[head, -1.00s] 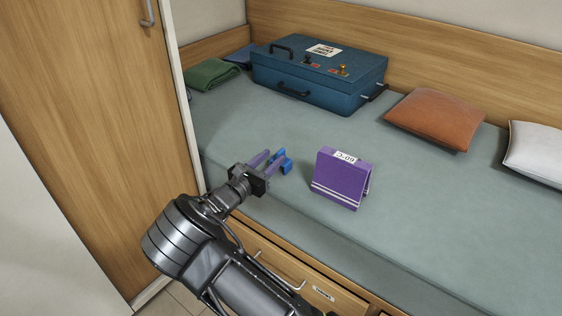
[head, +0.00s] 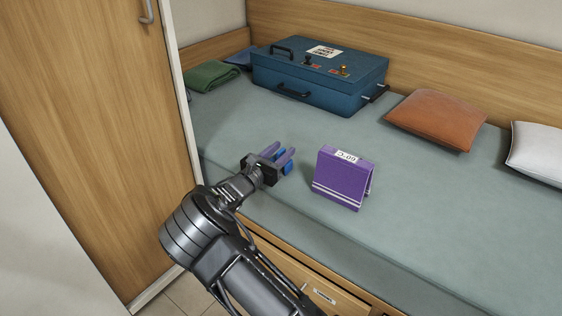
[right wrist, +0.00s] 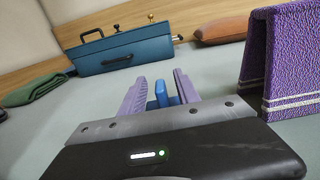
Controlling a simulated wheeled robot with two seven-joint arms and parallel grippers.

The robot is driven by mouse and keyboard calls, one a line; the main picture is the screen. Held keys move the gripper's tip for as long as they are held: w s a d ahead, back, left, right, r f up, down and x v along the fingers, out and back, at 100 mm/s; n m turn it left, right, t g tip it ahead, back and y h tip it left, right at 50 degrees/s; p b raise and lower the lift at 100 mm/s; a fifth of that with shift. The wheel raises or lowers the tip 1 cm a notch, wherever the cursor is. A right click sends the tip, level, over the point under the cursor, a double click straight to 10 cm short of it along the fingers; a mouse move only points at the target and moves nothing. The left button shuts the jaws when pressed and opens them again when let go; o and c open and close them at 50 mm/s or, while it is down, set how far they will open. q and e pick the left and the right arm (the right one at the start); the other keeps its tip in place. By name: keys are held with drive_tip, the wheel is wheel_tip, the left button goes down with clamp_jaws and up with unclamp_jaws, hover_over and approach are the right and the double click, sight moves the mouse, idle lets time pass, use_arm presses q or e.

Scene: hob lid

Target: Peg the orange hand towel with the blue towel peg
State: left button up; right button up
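The blue towel peg (head: 286,168) lies on the grey-green bed cover, between the purple fingers of my right gripper (head: 276,155). In the right wrist view the peg (right wrist: 161,94) shows between the two spread fingers (right wrist: 160,92), and I see no clear grip on it. No orange hand towel is in view. A purple towel-like piece (head: 341,180) with white stripes and a white tag stands folded like a tent to the right of the gripper. It also shows at the right of the right wrist view (right wrist: 292,62). My left gripper is not in view.
A blue case (head: 318,80) stands at the back of the bed (head: 430,210). A folded green cloth (head: 212,75) is left of it. Orange (head: 436,118) and white (head: 538,150) cushions lie at right. A wooden cabinet (head: 90,120) stands at left.

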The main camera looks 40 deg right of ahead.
drive_tip(key=shift+c, duration=0.4)
clamp_jaws()
idle(0.4)
